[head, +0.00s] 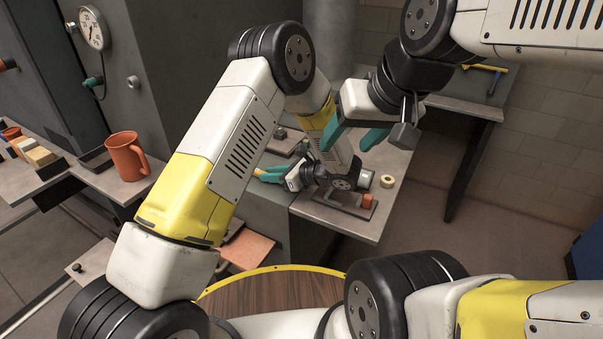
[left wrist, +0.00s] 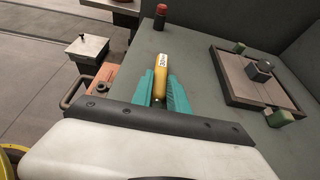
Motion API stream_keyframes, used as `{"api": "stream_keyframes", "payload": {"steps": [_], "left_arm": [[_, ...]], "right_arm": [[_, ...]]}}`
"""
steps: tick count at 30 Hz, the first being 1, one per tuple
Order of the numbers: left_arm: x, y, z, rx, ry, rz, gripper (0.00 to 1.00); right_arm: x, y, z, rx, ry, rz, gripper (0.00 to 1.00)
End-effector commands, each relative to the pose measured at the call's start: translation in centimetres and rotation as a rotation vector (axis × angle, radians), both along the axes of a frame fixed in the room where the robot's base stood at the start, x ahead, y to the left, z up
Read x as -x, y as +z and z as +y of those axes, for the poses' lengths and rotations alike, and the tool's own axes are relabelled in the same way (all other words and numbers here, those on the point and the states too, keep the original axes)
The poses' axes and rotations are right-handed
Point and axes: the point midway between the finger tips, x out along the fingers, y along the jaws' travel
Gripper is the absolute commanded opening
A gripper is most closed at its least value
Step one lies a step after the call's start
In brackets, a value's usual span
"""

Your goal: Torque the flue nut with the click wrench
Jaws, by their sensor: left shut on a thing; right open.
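My left gripper (head: 272,175) is low over the grey bench, with its teal fingers pointing left. In the left wrist view its fingers (left wrist: 164,88) are shut on a yellow handle with a white label, which I take to be the click wrench (left wrist: 161,68). The rest of the wrench is hidden. In the head view my right gripper (head: 353,136) is open and empty, higher up and to the right.
An orange mug (head: 126,155) stands on the left shelf. A red-capped post (left wrist: 161,16) stands beyond the handle. A dial gauge (head: 93,29) is on the kiln.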

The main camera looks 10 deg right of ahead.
Motion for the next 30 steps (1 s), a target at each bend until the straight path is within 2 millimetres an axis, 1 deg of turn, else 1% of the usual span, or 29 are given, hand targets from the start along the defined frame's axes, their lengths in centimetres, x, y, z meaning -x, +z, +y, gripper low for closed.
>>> {"api": "stream_keyframes", "payload": {"steps": [5,7,22,25,30], "left_arm": [[0.0,0.2,0.0,0.0,0.0,-0.001,0.0],[-0.1,0.6,0.0,0.0,0.0,-0.003,0.0],[0.0,5.4,0.0,0.0,-0.001,-0.002,0.0],[0.0,5.9,0.0,0.0,0.001,-0.002,0.0],[0.0,6.1,0.0,-0.001,0.0,-0.001,0.0]], "right_arm": [[0.0,0.0,0.0,0.0,0.0,0.0,0.59],[0.0,0.0,0.0,0.0,0.0,0.0,0.59],[0.0,0.0,0.0,0.0,0.0,0.0,0.59],[0.0,0.0,0.0,0.0,0.0,0.0,0.59],[0.0,0.0,0.0,0.0,0.0,0.0,0.59]]}}
